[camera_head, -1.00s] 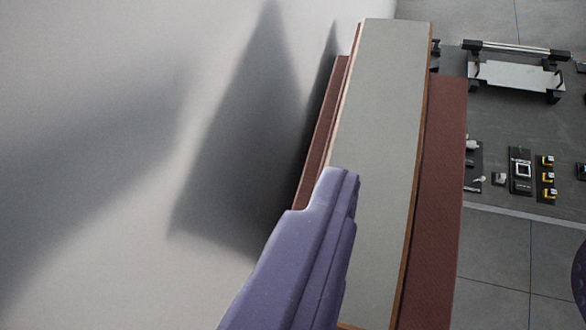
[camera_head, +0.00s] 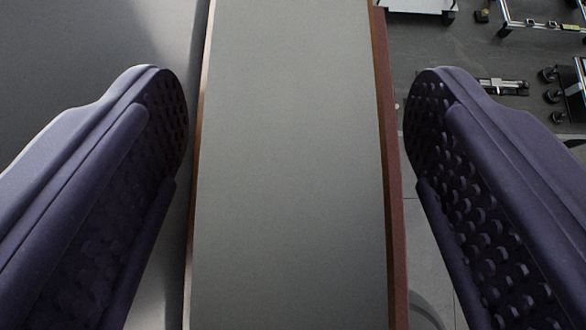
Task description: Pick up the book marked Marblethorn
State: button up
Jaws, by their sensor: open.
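A book (camera_head: 290,160) with a plain grey face and thin brown edges fills the middle of the view. No lettering shows on the part I see, so I cannot tell its title. My gripper (camera_head: 295,110) is open, with one purple finger on each side of the book. A gap shows between each fingertip and the book's edges. The book's near end runs out of the picture at the bottom.
To the right is a tiled floor (camera_head: 435,235) with a dark mat and several pieces of equipment (camera_head: 500,87). A reddish-brown strip runs along the book's right edge.

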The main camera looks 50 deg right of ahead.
jog(key=shift+a, duration=0.1)
grip_shut()
jog(key=shift+r, duration=0.1)
